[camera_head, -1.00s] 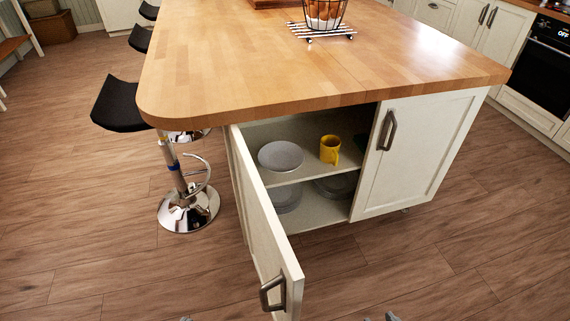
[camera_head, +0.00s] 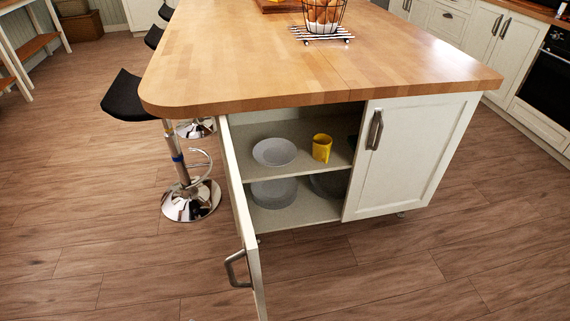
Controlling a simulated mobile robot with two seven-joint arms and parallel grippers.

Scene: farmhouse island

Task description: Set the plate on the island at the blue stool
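A grey plate or shallow dish (camera_head: 274,152) rests on the upper shelf of the open island cabinet, left of a yellow mug (camera_head: 321,148). More grey dishware (camera_head: 273,192) stands on the lower shelf, with a darker dish (camera_head: 330,184) to its right, partly hidden. The wooden island top (camera_head: 300,75) is bare at its near end. The nearest stool (camera_head: 124,98) has a black seat and a chrome base, with a blue band (camera_head: 177,157) on its post; it stands at the island's left side. Neither of my grippers is in view.
The left cabinet door (camera_head: 242,215) stands open toward me; the right door (camera_head: 410,155) is shut. A wire basket (camera_head: 323,18) sits on a striped mat farther back on the island. More black stools line the left side. The floor in front is clear.

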